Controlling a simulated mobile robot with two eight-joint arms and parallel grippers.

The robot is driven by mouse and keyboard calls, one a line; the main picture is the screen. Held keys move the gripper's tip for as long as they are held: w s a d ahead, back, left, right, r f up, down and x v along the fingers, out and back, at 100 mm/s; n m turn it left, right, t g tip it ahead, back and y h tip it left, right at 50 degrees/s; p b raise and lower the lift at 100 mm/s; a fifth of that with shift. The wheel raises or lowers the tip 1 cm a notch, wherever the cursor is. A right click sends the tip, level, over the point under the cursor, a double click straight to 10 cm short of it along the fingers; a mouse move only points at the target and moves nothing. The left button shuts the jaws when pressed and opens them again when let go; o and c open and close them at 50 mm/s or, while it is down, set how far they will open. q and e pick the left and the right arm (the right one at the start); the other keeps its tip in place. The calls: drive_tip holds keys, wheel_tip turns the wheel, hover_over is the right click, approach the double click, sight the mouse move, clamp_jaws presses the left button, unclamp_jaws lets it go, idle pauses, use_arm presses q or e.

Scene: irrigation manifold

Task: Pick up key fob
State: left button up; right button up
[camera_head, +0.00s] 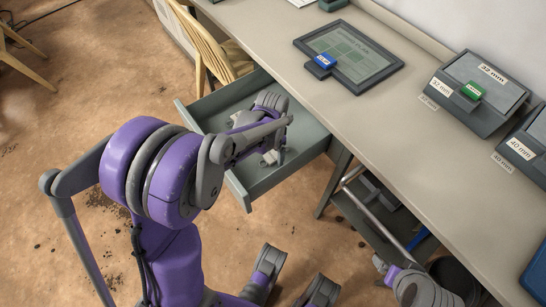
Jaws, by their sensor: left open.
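My left arm reaches over the open grey drawer (310,142) under the bench. My left gripper (260,138) is open, low over or inside the drawer. Its own links hide much of it. Small pale grey shapes show around it, and I cannot tell whether they are only finger parts or include the key fob. I cannot pick out the key fob for sure; the gripper and forearm cover part of the drawer floor. Part of what looks like my right arm (418,288) shows at the bottom right, its jaws unclear.
On the bench, a framed panel (368,78) bears a blue block (325,61). Dark size-labelled boxes (452,104) stand at the right, one with a green block (473,91). A wooden chair (205,45) is behind the drawer.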

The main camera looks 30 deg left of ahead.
sight(272, 156)
use_arm(q)
drive_tip(key=shift+f, duration=0.4)
drive_tip(key=shift+r, duration=0.1)
clamp_jaws()
drive_tip(key=shift+r, duration=0.1)
wheel_tip(272, 156, up, 10)
drive_tip(key=p, duration=0.2)
drive_tip(key=shift+p, duration=0.4)
